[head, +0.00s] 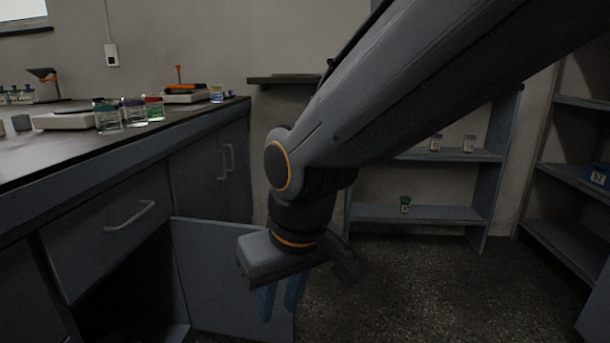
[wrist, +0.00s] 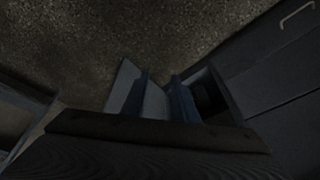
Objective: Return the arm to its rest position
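My arm reaches in from the upper right of the head view and bends downward. My gripper (head: 279,302) hangs below the wrist with its two blue fingers pointing at the floor. In the wrist view my gripper (wrist: 163,92) shows its fingers apart, with nothing held between them. In the head view the gripper overlaps the open cabinet door (head: 205,265); the door also shows behind the fingers in the wrist view (wrist: 121,87). I cannot tell how far the fingers are from the door.
The lab bench (head: 60,160) with its drawer (head: 105,235) stands at left, above a dark open compartment (head: 130,295). Several capped jars (head: 108,117) stand on it. A low shelf (head: 430,213) and a right-hand shelf (head: 570,245) stand beyond. Floor (head: 430,290) at right is clear.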

